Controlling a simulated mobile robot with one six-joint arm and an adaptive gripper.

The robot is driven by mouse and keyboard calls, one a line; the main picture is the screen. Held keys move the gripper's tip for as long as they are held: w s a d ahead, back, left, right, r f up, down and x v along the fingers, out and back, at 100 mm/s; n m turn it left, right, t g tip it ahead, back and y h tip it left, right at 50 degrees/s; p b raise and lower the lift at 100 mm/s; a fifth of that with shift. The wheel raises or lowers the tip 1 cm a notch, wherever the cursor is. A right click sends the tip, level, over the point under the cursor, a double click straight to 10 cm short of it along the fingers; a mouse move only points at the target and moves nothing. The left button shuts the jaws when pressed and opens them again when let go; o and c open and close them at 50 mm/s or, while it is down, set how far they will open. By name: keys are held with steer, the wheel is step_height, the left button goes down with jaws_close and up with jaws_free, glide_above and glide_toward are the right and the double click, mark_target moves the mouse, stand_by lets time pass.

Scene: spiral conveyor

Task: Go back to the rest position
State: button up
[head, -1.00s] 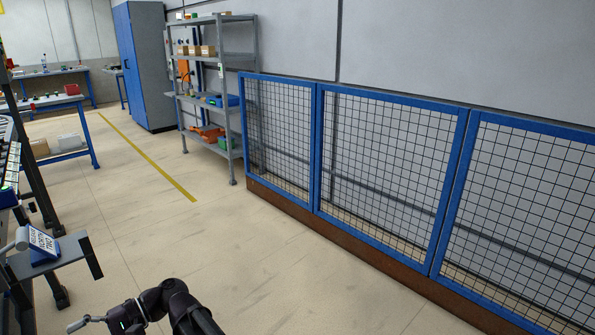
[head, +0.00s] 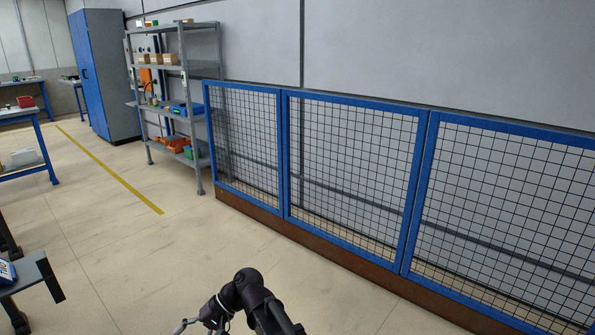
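My gripper (head: 184,325) shows at the bottom of the head view, at the end of my dark, bent arm. It hangs over open floor, apart from any object. Only a small pale fingertip part is visible, and the bottom edge of the picture cuts off the rest. I cannot tell whether the fingers are open or shut, and I see nothing held in it.
A blue-framed mesh fence (head: 352,180) runs along the right. A grey shelf (head: 180,70) with boxes and a blue cabinet (head: 92,75) stand behind. The floor (head: 130,245) between is clear.

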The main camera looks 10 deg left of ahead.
steer(key=w+d+f+m+t+h, duration=0.1)
steer(key=w+d+f+t, duration=0.15)
steer(key=d, duration=0.55)
steer(key=w+d+f+m+t+h, duration=0.1)
steer(key=w+d+f+h, duration=0.15)
steer(key=d, duration=0.55)
steer(key=w+d+f+t+h, duration=0.1)
steer(key=w+d, duration=0.3)
steer(key=d, duration=0.5)
steer(key=s+d+f+m+t+h, duration=0.15)
steer(key=d+h, duration=0.35)
steer(key=d, duration=1.7)
step_height(320, 180, up, 24)
steer(key=p, duration=2.5)
steer(key=shift+w+r+m, duration=0.15)
steer(key=shift+w+m, duration=0.15)
steer(key=shift+m, duration=0.05)
steer(key=c, duration=0.3)
